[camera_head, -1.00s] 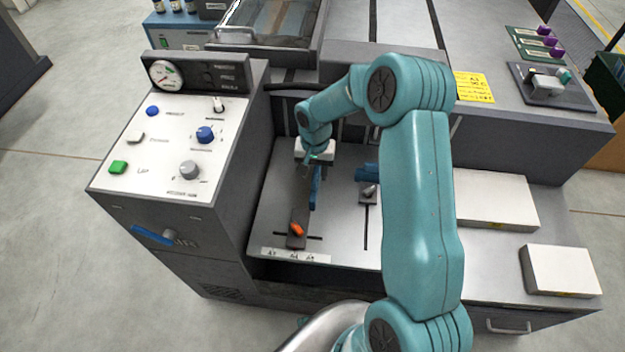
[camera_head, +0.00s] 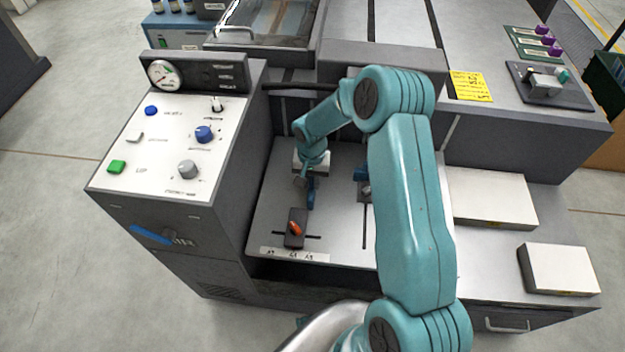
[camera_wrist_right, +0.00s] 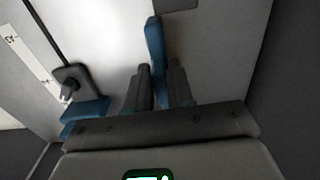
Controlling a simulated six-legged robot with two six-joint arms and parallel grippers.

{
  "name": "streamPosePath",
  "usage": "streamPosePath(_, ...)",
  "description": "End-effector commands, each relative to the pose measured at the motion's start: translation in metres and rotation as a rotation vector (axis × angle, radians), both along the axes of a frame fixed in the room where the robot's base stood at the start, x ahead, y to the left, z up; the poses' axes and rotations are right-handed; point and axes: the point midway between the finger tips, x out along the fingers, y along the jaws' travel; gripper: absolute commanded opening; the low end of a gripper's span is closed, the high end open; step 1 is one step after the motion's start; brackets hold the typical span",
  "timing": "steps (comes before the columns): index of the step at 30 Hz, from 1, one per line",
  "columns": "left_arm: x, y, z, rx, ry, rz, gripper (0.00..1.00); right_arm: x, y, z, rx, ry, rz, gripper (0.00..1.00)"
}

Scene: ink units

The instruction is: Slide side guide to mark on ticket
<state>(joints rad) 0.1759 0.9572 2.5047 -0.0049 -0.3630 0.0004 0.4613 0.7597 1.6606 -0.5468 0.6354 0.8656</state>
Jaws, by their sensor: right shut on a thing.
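The side guide shows in the head view as a dark block with an orange lever (camera_head: 295,229) on a cross slot, with a blue plate (camera_head: 311,192) behind it. The blue plate also shows in the right wrist view (camera_wrist_right: 155,50), upright between the two fingers. My right gripper (camera_head: 307,180) is shut on this plate; in the right wrist view its fingers (camera_wrist_right: 159,88) flank it. A scale strip (camera_head: 295,255) lies in front of the block; its marks are too small to read surely. A yellow ticket (camera_head: 470,86) lies at the upper right, its writing unclear. My left gripper is out of view.
A second guide with a grey knob (camera_wrist_right: 75,85) and blue plate stands beside my right gripper, on a front-to-back slot. The control console (camera_head: 165,150) walls off the left. Two white paper stacks (camera_head: 490,200) (camera_head: 560,270) lie right. My right arm covers part of the tray.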

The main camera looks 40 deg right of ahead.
Motion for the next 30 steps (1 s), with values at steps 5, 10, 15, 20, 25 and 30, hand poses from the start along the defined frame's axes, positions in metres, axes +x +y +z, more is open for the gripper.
streamPosePath(5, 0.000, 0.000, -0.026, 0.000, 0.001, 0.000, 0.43, 0.029, 0.023, -0.005, -0.001, -0.007, 0.004, 0.00)
streamPosePath(10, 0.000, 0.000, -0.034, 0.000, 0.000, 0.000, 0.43, 0.048, 0.038, -0.002, 0.000, -0.005, 0.002, 0.00)
streamPosePath(15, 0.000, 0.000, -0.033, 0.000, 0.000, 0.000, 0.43, 0.051, 0.040, 0.001, 0.001, -0.007, 0.000, 0.00)
streamPosePath(20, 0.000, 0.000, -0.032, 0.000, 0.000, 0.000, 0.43, 0.051, 0.041, 0.001, 0.002, -0.009, 0.000, 0.00)
streamPosePath(25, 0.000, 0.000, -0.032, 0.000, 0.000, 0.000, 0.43, 0.051, 0.040, 0.001, 0.002, -0.007, 0.000, 0.43)
streamPosePath(30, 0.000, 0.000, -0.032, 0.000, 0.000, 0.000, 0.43, 0.050, 0.040, 0.001, 0.002, -0.005, 0.000, 0.43)
